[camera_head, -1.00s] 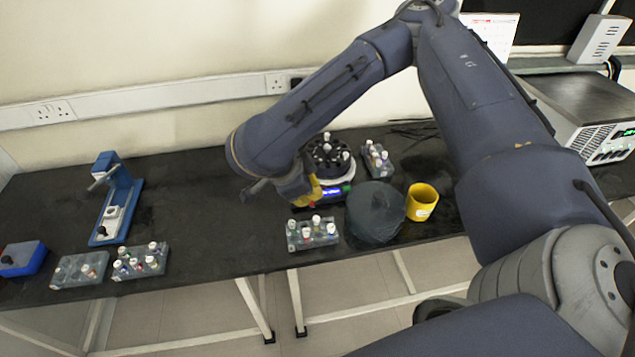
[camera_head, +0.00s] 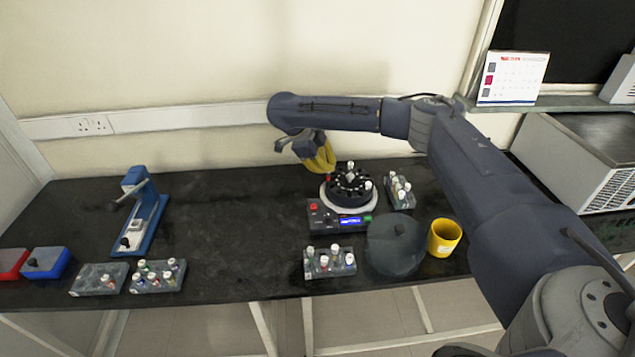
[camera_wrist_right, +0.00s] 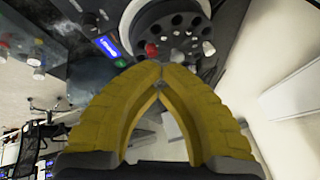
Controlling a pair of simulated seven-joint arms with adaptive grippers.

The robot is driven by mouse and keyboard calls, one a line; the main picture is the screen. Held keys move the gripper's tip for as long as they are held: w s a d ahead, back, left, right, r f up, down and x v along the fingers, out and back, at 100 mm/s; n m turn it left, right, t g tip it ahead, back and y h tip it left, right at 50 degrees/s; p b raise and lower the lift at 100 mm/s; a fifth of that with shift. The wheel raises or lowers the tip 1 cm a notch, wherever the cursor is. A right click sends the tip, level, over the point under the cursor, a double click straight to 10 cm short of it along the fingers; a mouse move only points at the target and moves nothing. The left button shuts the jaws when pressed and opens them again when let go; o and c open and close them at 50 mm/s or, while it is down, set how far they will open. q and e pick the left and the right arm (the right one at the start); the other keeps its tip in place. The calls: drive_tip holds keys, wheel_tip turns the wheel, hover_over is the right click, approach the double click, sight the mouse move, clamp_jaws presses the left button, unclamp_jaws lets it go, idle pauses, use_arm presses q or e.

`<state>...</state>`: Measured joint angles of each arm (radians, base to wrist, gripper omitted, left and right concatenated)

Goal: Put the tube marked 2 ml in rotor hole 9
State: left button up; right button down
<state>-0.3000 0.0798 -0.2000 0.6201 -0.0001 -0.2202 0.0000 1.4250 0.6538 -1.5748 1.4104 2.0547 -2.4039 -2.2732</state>
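My right gripper (camera_head: 329,164) is at the back left of the centrifuge rotor. In the wrist view its yellow fingertips (camera_wrist_right: 162,70) meet, and I make out no tube between them. The dark rotor (camera_head: 349,190) holds some white-capped tubes, and it also shows in the wrist view (camera_wrist_right: 176,22). A red cap (camera_head: 328,178) is at the rotor's left rim, just beyond the fingertips; it also shows in the wrist view (camera_wrist_right: 151,49). No 2 ml mark or hole number is legible. My left gripper is out of view.
Tube racks stand in front of the centrifuge (camera_head: 330,264), to its right (camera_head: 400,193), and at the front left (camera_head: 158,277). A dark round lid (camera_head: 394,247) and a yellow cup (camera_head: 443,237) are at the right. A blue stand (camera_head: 143,215) is at the left. The table's middle left is clear.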

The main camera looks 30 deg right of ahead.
sight(336, 186)
drive_tip(key=shift+w+d+f, duration=0.2)
drive_tip(key=shift+d+f, duration=0.3)
drive_tip(key=shift+f, duration=0.3)
drive_tip(key=shift+w+d+f, duration=0.2)
drive_tip(key=shift+d+f, duration=0.3)
drive_tip(key=shift+f, duration=0.3)
drive_tip(key=shift+f, duration=1.9)
idle(1.5)
drive_tip(key=c, duration=1.1)
unclamp_jaws()
drive_tip(key=shift+r, duration=3)
